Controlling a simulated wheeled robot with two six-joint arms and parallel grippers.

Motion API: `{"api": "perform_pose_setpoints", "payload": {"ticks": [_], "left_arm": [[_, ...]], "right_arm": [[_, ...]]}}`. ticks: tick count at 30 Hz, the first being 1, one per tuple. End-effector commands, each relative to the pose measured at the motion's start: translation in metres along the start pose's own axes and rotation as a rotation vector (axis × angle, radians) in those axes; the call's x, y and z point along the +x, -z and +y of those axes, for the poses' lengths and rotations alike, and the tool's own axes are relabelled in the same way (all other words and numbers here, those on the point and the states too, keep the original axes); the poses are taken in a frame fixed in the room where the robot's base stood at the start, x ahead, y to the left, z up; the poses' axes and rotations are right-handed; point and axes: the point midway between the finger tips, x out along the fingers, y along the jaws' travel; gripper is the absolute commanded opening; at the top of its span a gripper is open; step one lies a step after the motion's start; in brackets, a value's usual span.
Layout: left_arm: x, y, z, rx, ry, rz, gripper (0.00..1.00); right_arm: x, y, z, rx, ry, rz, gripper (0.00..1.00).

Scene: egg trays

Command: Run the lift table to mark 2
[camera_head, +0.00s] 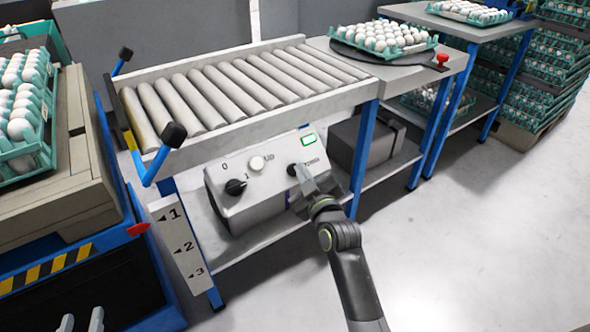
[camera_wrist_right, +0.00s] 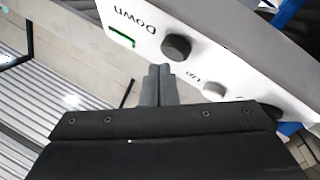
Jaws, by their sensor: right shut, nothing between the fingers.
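The lift table (camera_head: 168,318) at left carries a red pointer (camera_head: 138,229), about level with mark 1 on the white scale plate (camera_head: 180,262). My left gripper (camera_head: 82,322) is open, at the bottom left.
A wooden stack (camera_head: 92,178) with egg trays (camera_head: 44,143) stands on the lift table. The roller conveyor (camera_head: 240,92) leads to a grey table with an egg tray (camera_head: 425,46). A green-lit indicator (camera_head: 309,139) is on the box.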

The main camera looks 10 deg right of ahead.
Motion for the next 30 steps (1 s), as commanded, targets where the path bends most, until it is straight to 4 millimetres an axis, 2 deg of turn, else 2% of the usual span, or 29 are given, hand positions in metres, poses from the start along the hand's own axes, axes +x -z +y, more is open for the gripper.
{"api": "perform_pose_setpoints", "payload": {"ticks": [30], "left_arm": [[0.0011,-0.0048,0.0,0.0,0.0,-0.001,0.36]], "right_arm": [[0.0076,-0.0057,-0.0057,0.001,0.0,0.0,0.0]]}}
